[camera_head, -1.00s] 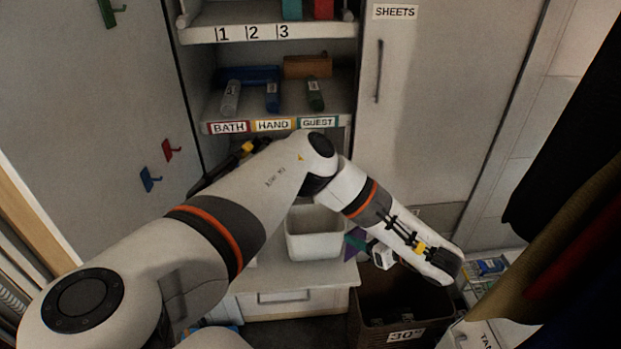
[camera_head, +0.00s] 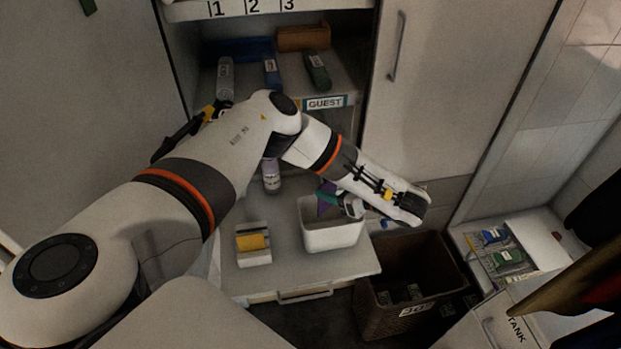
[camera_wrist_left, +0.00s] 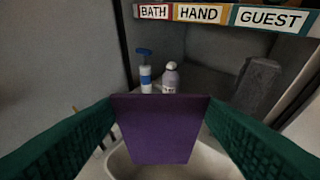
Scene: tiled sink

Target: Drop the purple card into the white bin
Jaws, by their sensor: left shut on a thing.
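The purple card (camera_wrist_left: 160,128) is held upright between the two green fingers of my left gripper (camera_wrist_left: 158,125), which is shut on it. In the head view the purple card (camera_head: 325,202) shows small at the tip of my left gripper (camera_head: 327,200). The white bin (camera_head: 332,236) stands on the counter, open at the top. The card is over the bin's opening, near its rear rim; the exact height is hard to tell. In the wrist view the white bin (camera_wrist_left: 122,165) shows below and behind the card. My right gripper is not seen.
A small white box with a yellow thing (camera_head: 253,244) stands left of the bin. A lilac bottle (camera_head: 271,175) stands behind; a blue-and-white bottle (camera_wrist_left: 146,76) is beside it. A brown basket (camera_head: 405,285) is on the floor at right. Shelves are above.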

